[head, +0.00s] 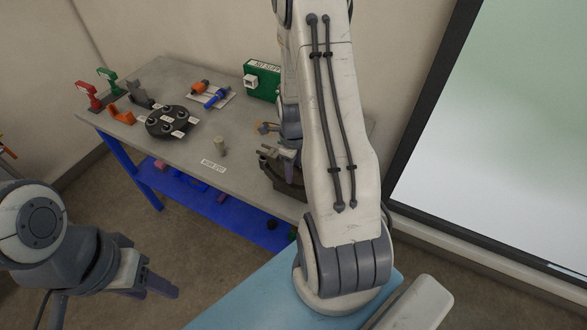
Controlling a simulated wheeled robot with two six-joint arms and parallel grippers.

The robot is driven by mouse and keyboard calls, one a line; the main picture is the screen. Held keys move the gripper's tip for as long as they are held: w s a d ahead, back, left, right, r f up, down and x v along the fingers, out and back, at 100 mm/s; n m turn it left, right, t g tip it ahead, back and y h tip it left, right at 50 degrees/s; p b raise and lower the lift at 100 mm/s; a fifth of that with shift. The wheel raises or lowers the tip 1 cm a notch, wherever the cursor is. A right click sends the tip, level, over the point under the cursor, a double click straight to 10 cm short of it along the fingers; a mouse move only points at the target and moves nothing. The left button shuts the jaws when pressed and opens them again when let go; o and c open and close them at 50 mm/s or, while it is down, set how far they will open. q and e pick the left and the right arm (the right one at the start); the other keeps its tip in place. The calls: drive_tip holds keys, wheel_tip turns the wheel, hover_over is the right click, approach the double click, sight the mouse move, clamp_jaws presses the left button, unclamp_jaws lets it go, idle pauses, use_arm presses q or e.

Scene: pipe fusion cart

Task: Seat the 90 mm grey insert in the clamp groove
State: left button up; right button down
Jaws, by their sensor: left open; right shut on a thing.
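My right gripper (288,156) is at the clamp (287,186) at the table's right end, partly behind my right arm. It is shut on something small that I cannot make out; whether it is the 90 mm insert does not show. Grey metal parts of the clamp show just left of the fingers. The groove is too small and hidden to see. A dark grey piece (140,94) stands at the table's left end, behind an orange saddle-shaped piece (121,115); no size can be read on it. My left gripper (155,285) is open and empty, low in front of the table.
A blue shelf (225,207) is below. The table's front middle is mostly clear.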

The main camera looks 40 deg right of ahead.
drive_tip(key=shift+f+b, duration=0.7)
drive_tip(key=shift+f, duration=0.25)
drive_tip(key=shift+c, duration=1.7)
unclamp_jaws()
wheel_tip(320, 180, up, 11)
drive_tip(key=shift+f+b, duration=0.2)
drive_tip(key=shift+b, duration=0.5)
